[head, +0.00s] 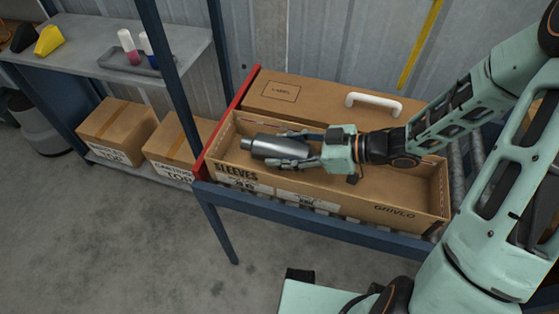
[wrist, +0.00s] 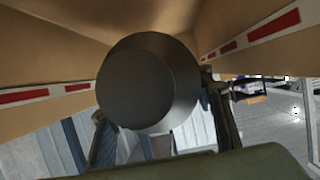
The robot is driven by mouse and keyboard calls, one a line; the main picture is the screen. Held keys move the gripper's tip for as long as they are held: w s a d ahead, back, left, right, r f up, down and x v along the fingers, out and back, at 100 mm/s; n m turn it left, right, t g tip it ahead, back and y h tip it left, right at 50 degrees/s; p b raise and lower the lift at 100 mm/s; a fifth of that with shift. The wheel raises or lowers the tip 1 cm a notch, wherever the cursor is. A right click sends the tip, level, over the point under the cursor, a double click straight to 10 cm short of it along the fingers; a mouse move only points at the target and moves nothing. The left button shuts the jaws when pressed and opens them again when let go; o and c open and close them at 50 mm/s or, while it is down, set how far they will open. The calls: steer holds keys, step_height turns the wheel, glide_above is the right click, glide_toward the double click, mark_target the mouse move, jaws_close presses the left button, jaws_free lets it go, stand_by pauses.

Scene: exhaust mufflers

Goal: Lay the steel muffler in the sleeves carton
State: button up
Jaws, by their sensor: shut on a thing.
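The steel muffler (head: 280,148) is a grey metal cylinder with a narrow pipe at its left end. My gripper (head: 300,149) is shut on it, one finger along each side. Gripper and muffler are inside the outline of the open sleeves carton (head: 330,207), toward its left end. I cannot tell whether the muffler touches the carton's floor. In the wrist view the muffler's round end (wrist: 148,83) fills the middle between the fingers, with brown cardboard walls around it. The carton's front wall reads SLEEVES and GRIVLO.
A closed carton with a white handle (head: 374,103) stands right behind the sleeves carton. A red stop bar (head: 226,120) borders both on the left. A blue-framed roller conveyor (head: 310,221) carries them. A shelf (head: 110,50) with bottles and two taped boxes (head: 116,130) stands left.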

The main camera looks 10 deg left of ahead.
mark_target(280, 158)
steer(key=shift+w+a+f, duration=0.15)
steer(key=shift+a+f, duration=0.15)
steer(key=shift+f, duration=0.1)
steer(key=f, duration=0.2)
steer(key=f+b, duration=0.1)
steer(key=shift+w+a+f+b, duration=0.15)
steer(key=shift+w+f+b, duration=0.05)
steer(key=shift+f+b, duration=0.15)
steer(key=shift+r, duration=0.1)
steer(key=o, duration=1.6)
steer(key=shift+f, duration=0.2)
steer(key=shift+r, duration=0.25)
steer(key=p+v, duration=0.3)
steer(key=v, duration=0.9)
steer(key=shift+f, duration=0.15)
